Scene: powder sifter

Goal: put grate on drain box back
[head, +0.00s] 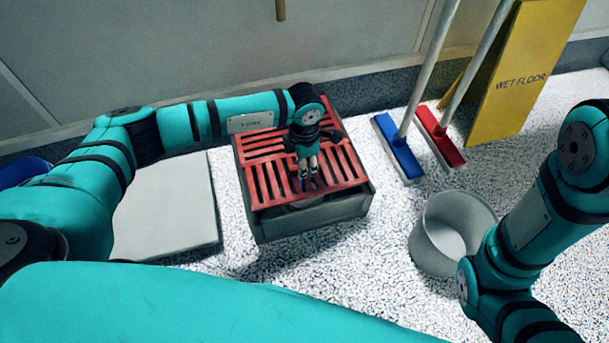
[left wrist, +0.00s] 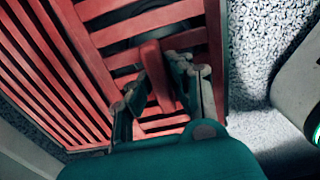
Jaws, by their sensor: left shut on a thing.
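A red slatted grate (head: 346,164) lies over the front part of the dark grey drain box (head: 312,221). A dark gap shows between its front edge and the box rim, so I cannot tell whether it is seated. A second red grate section (head: 262,143) covers the back of the box. My left gripper (head: 308,181) is over the front grate, pointing down. In the left wrist view its fingers (left wrist: 157,76) are shut on the grate's raised red bar, with the front grate's slats (left wrist: 150,22) around them. My right gripper is outside the views; only my right arm shows.
A grey bucket (head: 425,238) stands right of the box. A blue broom (head: 398,150), a red broom (head: 440,137) and a yellow wet floor sign (head: 520,75) are at the back right. A pale flat slab (head: 168,205) lies left of the box.

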